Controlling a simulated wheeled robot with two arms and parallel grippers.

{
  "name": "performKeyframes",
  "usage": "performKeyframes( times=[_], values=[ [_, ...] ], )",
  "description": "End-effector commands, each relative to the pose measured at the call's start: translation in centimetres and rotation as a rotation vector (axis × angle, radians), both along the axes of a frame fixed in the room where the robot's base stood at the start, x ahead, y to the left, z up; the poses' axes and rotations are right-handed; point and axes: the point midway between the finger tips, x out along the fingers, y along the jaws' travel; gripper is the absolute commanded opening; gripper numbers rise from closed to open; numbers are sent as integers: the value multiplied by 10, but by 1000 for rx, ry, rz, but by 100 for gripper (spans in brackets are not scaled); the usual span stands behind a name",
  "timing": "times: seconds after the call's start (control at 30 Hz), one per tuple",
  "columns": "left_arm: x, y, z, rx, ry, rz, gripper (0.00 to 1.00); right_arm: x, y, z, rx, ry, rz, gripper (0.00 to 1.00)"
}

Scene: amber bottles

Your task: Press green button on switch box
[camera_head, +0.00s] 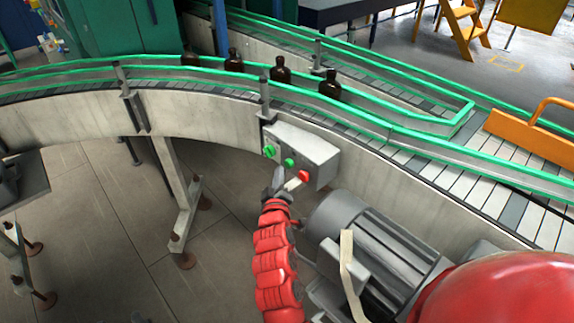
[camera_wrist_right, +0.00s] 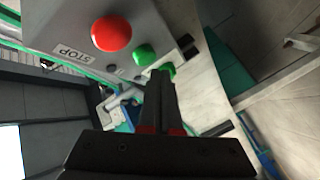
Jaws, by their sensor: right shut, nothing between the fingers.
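The grey switch box (camera_head: 312,152) is fixed to the side of the conveyor. Its face carries a green switch (camera_head: 270,151) at the left, a green button (camera_head: 289,162) in the middle and a red button (camera_head: 303,176) at the right. My right gripper (camera_head: 277,173) is shut and empty, just in front of the box and below the green button. In the right wrist view its fingertips (camera_wrist_right: 160,76) partly cover the green switch (camera_wrist_right: 167,69), with the green button (camera_wrist_right: 144,54) beside them and the red button (camera_wrist_right: 111,33) farther left. I cannot tell whether they touch. My left gripper is out of view.
A curved conveyor (camera_head: 205,114) with green rails runs behind the box and carries several amber bottles (camera_head: 281,73). A grey motor (camera_head: 385,245) sits right of my right gripper. A support leg (camera_head: 172,185) stands on the left. Open floor (camera_head: 120,230) lies below.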

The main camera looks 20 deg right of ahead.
Motion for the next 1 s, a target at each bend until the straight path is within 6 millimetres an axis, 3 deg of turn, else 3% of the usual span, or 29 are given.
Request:
performKeyframes(
  times=[1.0],
  values=[
    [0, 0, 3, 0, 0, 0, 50, 3, -9, 0, 0, 0, 0, 0]
  ],
)
